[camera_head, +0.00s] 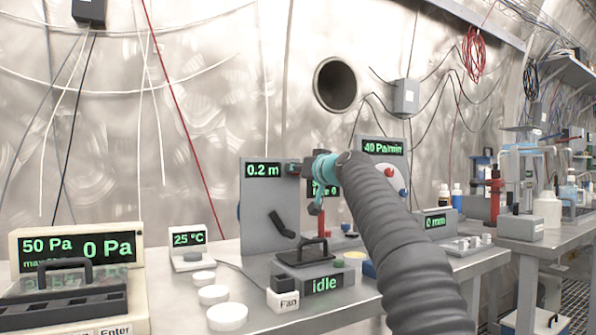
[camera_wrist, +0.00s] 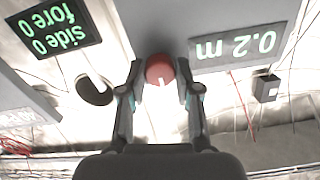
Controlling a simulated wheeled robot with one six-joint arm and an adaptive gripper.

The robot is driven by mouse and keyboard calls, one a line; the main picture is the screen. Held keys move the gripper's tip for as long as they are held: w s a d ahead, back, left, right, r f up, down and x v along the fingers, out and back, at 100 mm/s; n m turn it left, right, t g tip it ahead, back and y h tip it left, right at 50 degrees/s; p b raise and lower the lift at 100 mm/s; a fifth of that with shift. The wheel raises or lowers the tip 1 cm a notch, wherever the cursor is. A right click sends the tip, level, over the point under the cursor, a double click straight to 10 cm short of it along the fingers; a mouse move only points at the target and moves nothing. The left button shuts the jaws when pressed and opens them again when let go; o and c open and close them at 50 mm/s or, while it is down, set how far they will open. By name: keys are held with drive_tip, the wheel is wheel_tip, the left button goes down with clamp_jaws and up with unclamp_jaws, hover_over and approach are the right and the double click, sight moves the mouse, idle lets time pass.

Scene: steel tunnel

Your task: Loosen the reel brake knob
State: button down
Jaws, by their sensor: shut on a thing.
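The red knob (camera_wrist: 159,69) with a white line mark sits on a grey panel beside the "0.2 m" display, near the top middle of the wrist view. I take it to be the reel brake knob. My gripper (camera_wrist: 160,78) has one finger on each side of it and is shut on it. In the head view my gripper (camera_head: 293,168) is small and reaches left to the upright grey panel (camera_head: 257,205), just right of its "0.2 m" display (camera_head: 263,170). The knob is hidden there by the fingers.
My arm crosses the bench's right middle. Below the panel are a black handle (camera_head: 303,249) and an "idle" display (camera_head: 325,284). A black lever (camera_head: 282,224) is on the panel. White round buttons (camera_head: 214,294) and a "50 Pa" box (camera_head: 75,250) stand left.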

drive_tip(key=shift+a+f, duration=0.1)
drive_tip(key=shift+f, duration=0.05)
drive_tip(key=c, duration=0.8)
unclamp_jaws()
drive_tip(key=shift+s, duration=0.1)
drive_tip(key=v, duration=1.2)
